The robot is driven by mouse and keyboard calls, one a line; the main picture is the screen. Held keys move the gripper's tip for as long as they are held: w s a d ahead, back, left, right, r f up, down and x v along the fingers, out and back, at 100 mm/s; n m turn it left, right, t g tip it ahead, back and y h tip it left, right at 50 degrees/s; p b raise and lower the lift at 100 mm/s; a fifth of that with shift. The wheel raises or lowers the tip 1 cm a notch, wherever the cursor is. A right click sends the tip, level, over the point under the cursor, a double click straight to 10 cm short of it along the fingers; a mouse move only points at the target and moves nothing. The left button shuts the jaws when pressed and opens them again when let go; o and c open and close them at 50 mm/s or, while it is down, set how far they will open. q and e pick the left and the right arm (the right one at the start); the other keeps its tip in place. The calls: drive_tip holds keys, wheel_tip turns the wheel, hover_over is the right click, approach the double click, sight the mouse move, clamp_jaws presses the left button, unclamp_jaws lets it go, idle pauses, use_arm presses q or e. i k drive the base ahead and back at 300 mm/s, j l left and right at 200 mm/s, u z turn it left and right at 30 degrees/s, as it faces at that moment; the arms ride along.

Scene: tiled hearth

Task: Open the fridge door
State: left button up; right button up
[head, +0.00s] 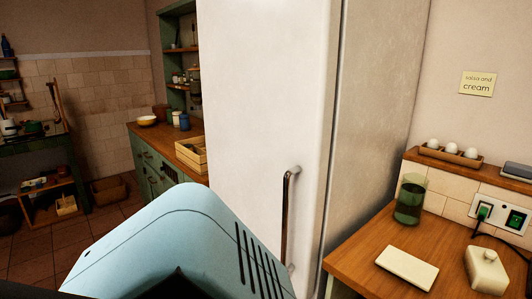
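The fridge is tall and white, and its door (260,100) faces me in the middle of the head view. The door looks shut against the fridge body. A vertical metal handle (287,220) is mounted near the door's right edge; its lower end is close to my own light-blue body part in the picture. That part covers the lower left of the door. Neither gripper shows in this view, so I see nothing touching the handle.
A wooden counter (350,254) to the right of the fridge holds a green glass (409,200), a white slab (407,267) and a white lidded dish (487,270). A green cabinet (150,170) with a wooden crate (192,154) stands left.

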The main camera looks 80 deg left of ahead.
sight(268, 69)
drive_tip(key=i+j, duration=0.65)
drive_tip(key=i+u, duration=0.15)
drive_tip(key=u, duration=3.05)
